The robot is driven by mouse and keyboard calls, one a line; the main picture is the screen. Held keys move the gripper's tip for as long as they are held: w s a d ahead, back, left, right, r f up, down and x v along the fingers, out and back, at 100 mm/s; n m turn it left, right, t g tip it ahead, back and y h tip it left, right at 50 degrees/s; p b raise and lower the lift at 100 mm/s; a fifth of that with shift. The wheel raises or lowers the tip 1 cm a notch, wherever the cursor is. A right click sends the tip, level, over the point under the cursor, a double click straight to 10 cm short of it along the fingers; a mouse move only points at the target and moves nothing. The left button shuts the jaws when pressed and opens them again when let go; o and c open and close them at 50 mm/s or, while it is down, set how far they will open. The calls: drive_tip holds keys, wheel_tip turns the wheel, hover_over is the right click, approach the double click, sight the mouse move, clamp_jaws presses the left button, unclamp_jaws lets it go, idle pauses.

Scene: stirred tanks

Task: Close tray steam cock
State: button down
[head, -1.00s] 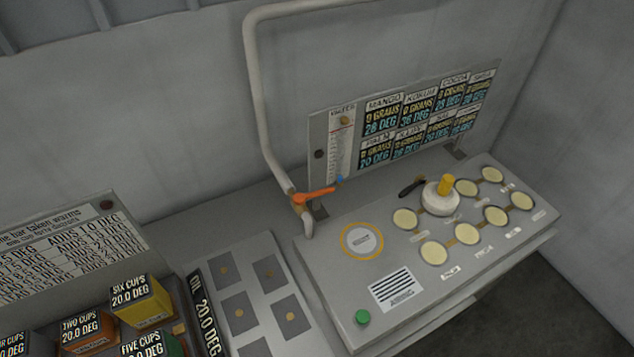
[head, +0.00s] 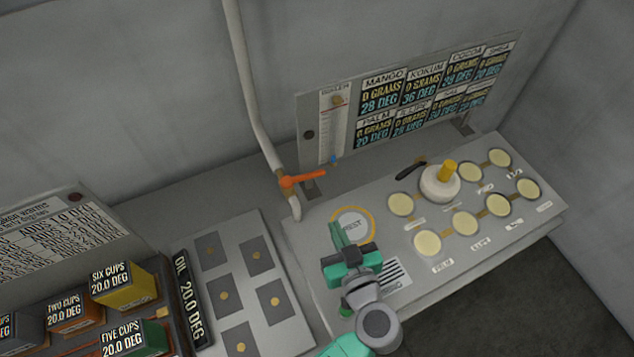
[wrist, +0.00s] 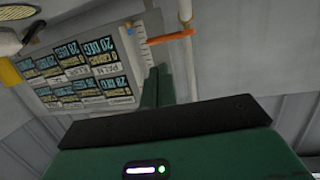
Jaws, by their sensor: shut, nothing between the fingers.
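The tray steam cock is an orange lever (head: 304,180) on a pale vertical pipe (head: 262,140) at the back left of the sloped control panel. Its handle points right, across the pipe, with the tip near a small blue piece (head: 333,160). My green gripper (head: 338,232) is over the panel's left part, in front of the lever and apart from it, its fingers shut and empty. In the wrist view the orange lever (wrist: 170,36) shows above the fingertips (wrist: 157,85), crossing the pipe (wrist: 186,60).
The panel (head: 310,255) carries round cream discs and a white knob with a yellow top (head: 442,182). A black lever (head: 409,171) is beside the knob. An upright display board (head: 310,112) stands behind. Labelled boxes, such as the yellow one (head: 122,287), are at lower left.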

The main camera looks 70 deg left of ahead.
sight(307, 176)
drive_tip(key=p+x, duration=0.1)
drive_tip(key=x, duration=1.3)
drive_tip(key=shift+w, duration=0.1)
